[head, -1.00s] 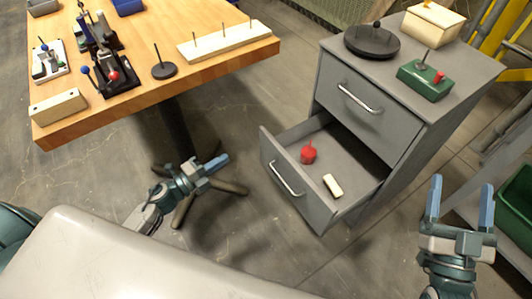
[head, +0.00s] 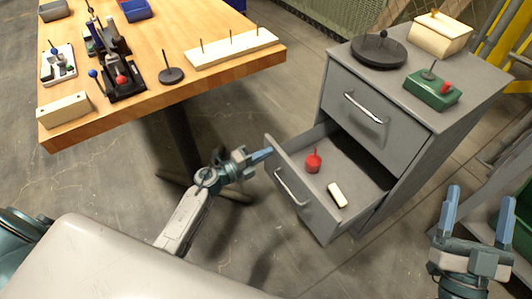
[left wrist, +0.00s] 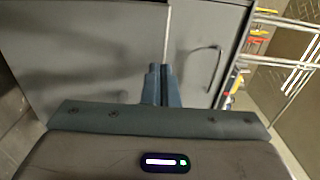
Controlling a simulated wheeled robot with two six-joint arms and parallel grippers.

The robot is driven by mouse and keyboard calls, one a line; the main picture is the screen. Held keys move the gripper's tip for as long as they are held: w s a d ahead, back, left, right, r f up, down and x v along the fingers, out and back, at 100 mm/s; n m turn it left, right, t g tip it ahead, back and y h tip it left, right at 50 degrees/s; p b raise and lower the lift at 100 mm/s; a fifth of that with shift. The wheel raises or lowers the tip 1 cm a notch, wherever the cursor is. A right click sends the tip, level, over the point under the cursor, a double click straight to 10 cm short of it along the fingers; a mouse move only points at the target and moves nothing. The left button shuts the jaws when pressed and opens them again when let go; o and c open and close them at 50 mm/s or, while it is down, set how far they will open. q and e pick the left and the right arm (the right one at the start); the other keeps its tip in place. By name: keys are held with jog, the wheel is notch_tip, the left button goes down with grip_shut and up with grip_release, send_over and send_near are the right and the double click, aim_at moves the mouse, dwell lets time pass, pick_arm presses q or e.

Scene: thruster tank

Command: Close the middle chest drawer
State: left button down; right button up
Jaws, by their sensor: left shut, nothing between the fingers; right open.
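The grey chest (head: 425,150) has one drawer pulled out, the open drawer (head: 307,208), below a shut drawer (head: 352,108). The open drawer's front faces left and has a bar handle (head: 290,188). A red round object (head: 313,162) and a cream block (head: 337,194) lie inside. My left gripper (head: 265,155) is shut and empty, its tips at the left upper end of the open drawer's front; contact cannot be told. In the left wrist view its fingers (left wrist: 160,85) point at grey panels, with a handle (left wrist: 217,68) to the right. My right gripper (head: 477,207) is open and empty, right of the chest.
A wooden table (head: 215,75) with several fixtures stands at the left. On the chest top are a black disc (head: 379,52), a cream box (head: 440,36) and a green block (head: 432,90).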

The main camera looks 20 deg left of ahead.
aim_at(275, 148)
pick_arm(q)
jog(key=shift+w+d, duration=0.2)
jog(key=shift+w, duration=0.05)
pick_arm(e)
jog(key=shift+r, duration=0.25)
pick_arm(q)
jog(key=shift+w+d, duration=0.15)
jog(key=shift+w+d+r, duration=0.1)
jog(key=shift+w+d, duration=0.1)
jog(key=shift+w, duration=0.1)
jog(key=p+x, duration=0.1)
jog(key=x, duration=0.3)
jog(key=shift+w+d, duration=0.25)
pick_arm(e)
notch_tip(275, 148, down, 5)
jog(key=g, duration=0.3)
pick_arm(q)
jog(key=b+x, duration=0.1)
jog(key=x, duration=1.2)
jog(key=shift+w+d, duration=0.2)
jog(key=shift+w, duration=0.1)
pick_arm(e)
notch_tip(275, 148, up, 7)
jog(key=s+t, duration=0.1)
jog(key=t, duration=0.3)
jog(key=shift+f+y, duration=0.15)
jog(key=shift+y, duration=0.15)
